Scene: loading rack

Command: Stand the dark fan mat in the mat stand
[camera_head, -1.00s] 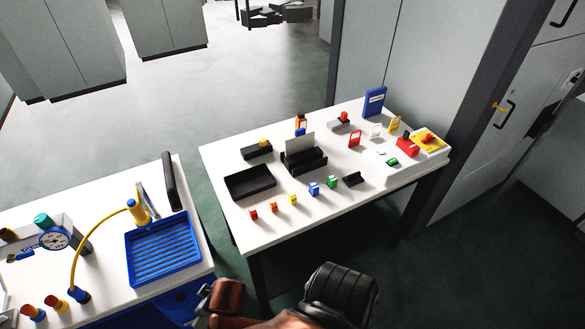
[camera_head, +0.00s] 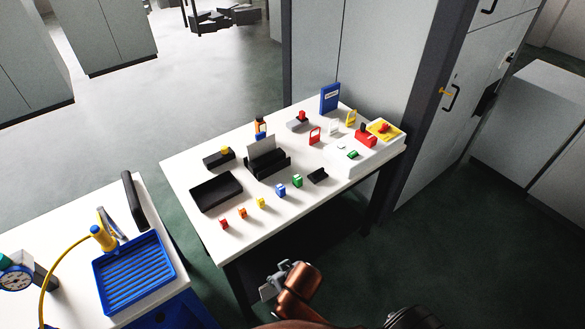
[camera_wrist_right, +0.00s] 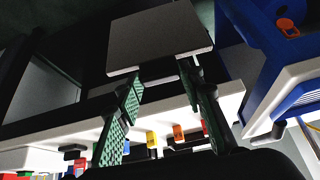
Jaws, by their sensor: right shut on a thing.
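In the right wrist view, my right gripper (camera_wrist_right: 163,78) is shut on a flat square grey plate (camera_wrist_right: 160,38), which looks like the dark fan mat. Its two green-padded fingers reach the plate's near edge; their exact contact is hard to see. In the head view, a black slotted stand (camera_head: 270,167), which looks like the mat stand, is on the white table, with a light grey sheet (camera_head: 262,149) upright at its back. A copper arm part of mine shows low, in front of that table. The held plate is not clear there, and my left gripper is not in view.
Around the stand are a black tray (camera_head: 216,192), a black block with a yellow top (camera_head: 219,158), a bottle (camera_head: 260,128) and several small coloured blocks. A white fixture (camera_head: 368,152) occupies the right end. A blue ribbed tray (camera_head: 135,272) sits on the left table.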

